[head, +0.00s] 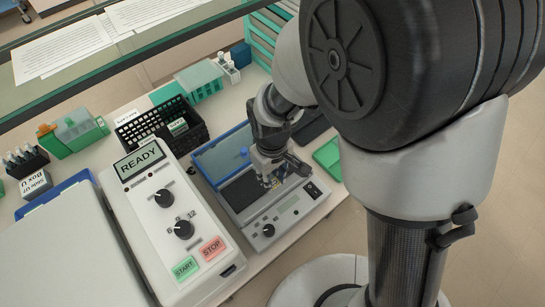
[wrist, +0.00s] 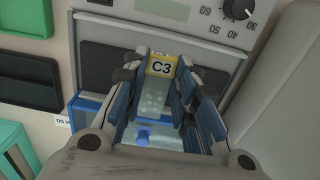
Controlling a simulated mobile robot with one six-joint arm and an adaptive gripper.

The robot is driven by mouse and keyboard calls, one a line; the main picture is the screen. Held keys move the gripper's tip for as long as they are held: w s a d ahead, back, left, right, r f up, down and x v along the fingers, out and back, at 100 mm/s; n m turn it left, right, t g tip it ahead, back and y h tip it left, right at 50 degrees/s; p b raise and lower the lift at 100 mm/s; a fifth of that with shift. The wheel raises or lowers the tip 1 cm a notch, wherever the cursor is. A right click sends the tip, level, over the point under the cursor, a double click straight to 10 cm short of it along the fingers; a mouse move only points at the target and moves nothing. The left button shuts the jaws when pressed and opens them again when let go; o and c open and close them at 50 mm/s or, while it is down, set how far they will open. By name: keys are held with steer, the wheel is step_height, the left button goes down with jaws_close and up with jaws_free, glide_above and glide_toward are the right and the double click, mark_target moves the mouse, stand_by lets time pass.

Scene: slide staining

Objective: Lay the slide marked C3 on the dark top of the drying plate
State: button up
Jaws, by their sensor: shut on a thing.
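My gripper (head: 269,180) is shut on the slide marked C3, which has a yellow label (wrist: 162,66) and a clear glass body running back between the fingers (wrist: 165,72) in the wrist view. The drying plate (head: 285,211) is a grey box with a dial, a small display and a raised blue lid (head: 222,153). My gripper points down over its dark top (head: 242,196). In the wrist view, the dark top (wrist: 214,92) shows on both sides of the fingers. I cannot tell whether the slide touches it.
A white machine reading READY (head: 165,225) stands left of the plate. Behind it is a black basket (head: 190,125) holding a green-labelled slide. A green tray (head: 329,157) lies right of the plate. Staining jars and bottles stand farther back. A glass shelf (head: 110,65) crosses the back.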

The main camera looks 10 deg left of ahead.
steer(key=shift+s+a+f, duration=0.15)
steer(key=shift+f, duration=0.05)
steer(key=shift+d+f+b, duration=0.2)
steer(key=shift+f+b, duration=0.2)
steer(key=shift+f, duration=0.1)
steer(key=shift+f+b, duration=1.2)
steer(key=shift+f, duration=0.3)
steer(key=shift+f, duration=0.25)
steer(key=o, duration=1.2)
steer(key=shift+c, duration=0.2)
steer(key=shift+r, duration=0.1)
step_height(320, 180, up, 12)
steer(key=shift+f, duration=0.1)
